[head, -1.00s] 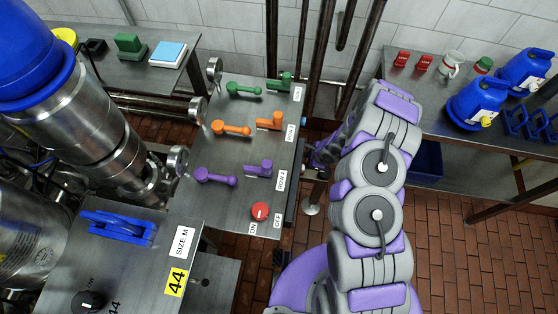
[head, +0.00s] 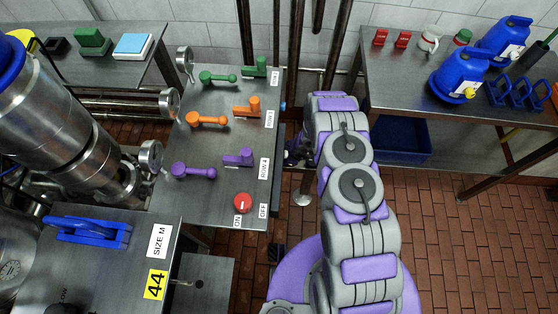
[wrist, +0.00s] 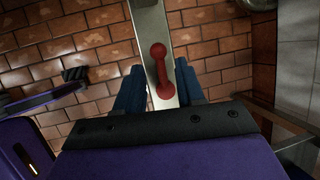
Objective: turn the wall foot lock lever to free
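A red lever (wrist: 161,72) with rounded ends shows in the wrist view, lying along a grey metal strip (wrist: 146,22) above the brick floor. I take it for the foot lock lever; no label shows on it. My gripper (wrist: 160,84) is open, with one dark blue finger on each side of the strip. The lever's near end is between the fingers, and I see gaps on both sides, so they do not grip it. How far the fingertips are from the lever in depth I cannot tell. In the head view my arm hides the lever and most of my gripper.
A valve panel (head: 190,142) with green, orange and purple levers and a red knob (head: 242,203) stands left of my arm. A steel table (head: 400,88) with blue jugs is at right, a blue bin (head: 400,143) below it. Brick floor (head: 460,240) is open at right.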

